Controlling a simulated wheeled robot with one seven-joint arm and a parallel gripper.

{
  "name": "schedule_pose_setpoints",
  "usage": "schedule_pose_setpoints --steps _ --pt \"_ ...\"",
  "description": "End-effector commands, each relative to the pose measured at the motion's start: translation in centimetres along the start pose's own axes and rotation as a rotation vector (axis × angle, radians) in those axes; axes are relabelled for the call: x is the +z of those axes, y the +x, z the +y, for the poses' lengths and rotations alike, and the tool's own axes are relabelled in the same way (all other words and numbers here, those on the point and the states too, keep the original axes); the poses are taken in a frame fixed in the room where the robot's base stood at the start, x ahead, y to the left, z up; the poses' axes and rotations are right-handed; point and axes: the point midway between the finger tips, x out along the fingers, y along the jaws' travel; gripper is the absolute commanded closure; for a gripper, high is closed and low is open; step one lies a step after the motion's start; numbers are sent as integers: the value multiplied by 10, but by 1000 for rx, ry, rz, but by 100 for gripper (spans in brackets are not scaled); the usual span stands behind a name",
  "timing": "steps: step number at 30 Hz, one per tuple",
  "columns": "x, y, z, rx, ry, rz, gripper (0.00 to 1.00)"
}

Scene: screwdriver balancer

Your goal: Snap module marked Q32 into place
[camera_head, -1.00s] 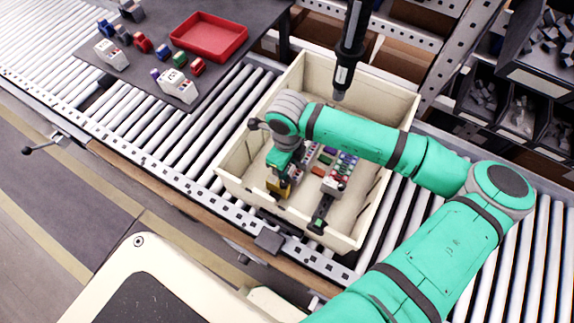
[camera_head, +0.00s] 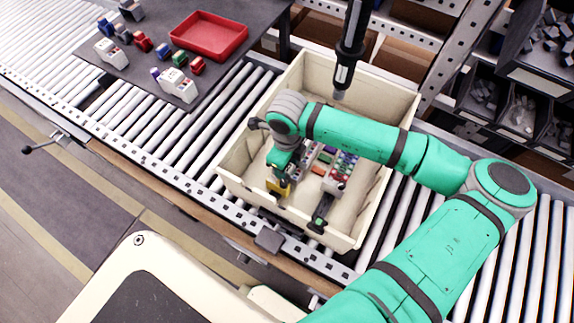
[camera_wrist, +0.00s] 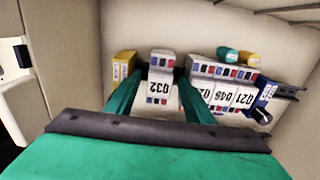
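The white module whose label reads like Q32 (camera_wrist: 160,82) is between my gripper's two green fingers in the wrist view. My gripper (camera_wrist: 158,72) appears shut on it, with a finger along each side. The module stands in line between a yellow end block (camera_wrist: 123,66) on the left and a row of white modules (camera_wrist: 222,88) on the right. Its lower end is hidden, so I cannot tell if it is seated. In the head view my gripper (camera_head: 281,172) points down into the cream crate (camera_head: 226,180), and my wrist hides the module.
A black screwdriver (camera_head: 349,50) hangs above the crate's back. The crate walls surround my gripper closely. A red tray (camera_head: 208,35) and several loose modules lie on the dark table (camera_head: 125,82) at upper left. Conveyor rollers (camera_head: 170,130) run beside the crate.

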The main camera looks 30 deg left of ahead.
Motion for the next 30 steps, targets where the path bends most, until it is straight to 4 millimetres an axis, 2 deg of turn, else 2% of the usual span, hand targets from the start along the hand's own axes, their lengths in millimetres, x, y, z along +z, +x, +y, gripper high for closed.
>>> schedule_pose_setpoints --steps 6,10,22,30 --pt "0 0 1 2 0 2 50" --pt "-1 -10 0 0 -1 3 50" --pt "0 -81 0 -3 -1 1 50" --pt "0 -106 0 -1 0 1 50"
